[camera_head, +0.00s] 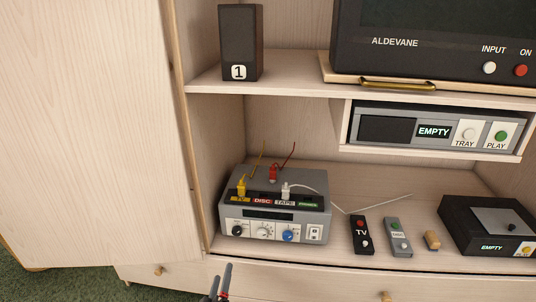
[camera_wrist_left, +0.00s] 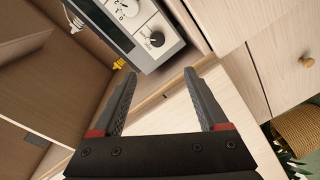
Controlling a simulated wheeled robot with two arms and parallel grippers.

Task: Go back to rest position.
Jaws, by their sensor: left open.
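My left gripper (camera_head: 220,284) shows at the bottom edge of the head view, in front of the cabinet's lower drawer front. In the left wrist view its two fingers (camera_wrist_left: 160,98) are spread apart with nothing between them. The grey switch box (camera_head: 274,207) stands on the lower shelf, behind and above the gripper. Part of the box (camera_wrist_left: 140,32) also shows past the fingers in the left wrist view. My right gripper does not show.
The lower shelf holds a TV remote (camera_head: 361,236), a grey remote (camera_head: 398,237) and a black disc player (camera_head: 494,228). A speaker marked 1 (camera_head: 240,43) and a dark TV (camera_head: 435,40) stand above. A cabinet door (camera_head: 85,130) is at left. A wicker basket (camera_wrist_left: 298,130) is at right in the wrist view.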

